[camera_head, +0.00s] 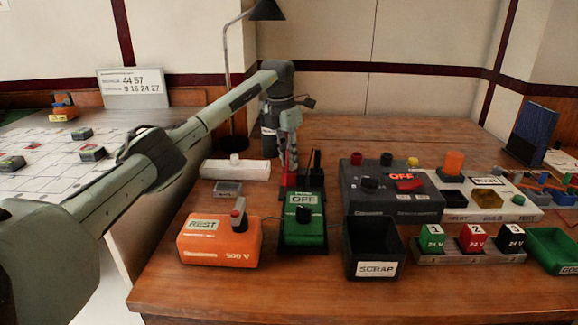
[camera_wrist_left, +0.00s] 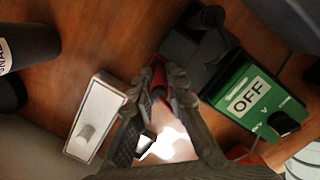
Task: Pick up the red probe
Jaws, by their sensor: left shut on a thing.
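My left gripper (camera_head: 289,158) points down behind the green tester marked OFF (camera_head: 303,230). It is shut on the red probe (camera_head: 285,168), whose red part shows between and below the fingers. In the left wrist view the fingers close around the red probe (camera_wrist_left: 158,76) beside the dark holder (camera_wrist_left: 185,50). The probe's lower end is hidden, so I cannot tell whether it still touches the holder. A black probe (camera_head: 317,165) stands upright just to the right. My right gripper is not in view.
A white box with a knob (camera_head: 235,169) and a small clear-topped case (camera_head: 228,188) lie left of the gripper. The orange REST box (camera_head: 219,242) and black SCRAP bin (camera_head: 373,250) stand nearer. A grey OFF panel (camera_head: 382,205) is at the right. A dark lamp rises behind.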

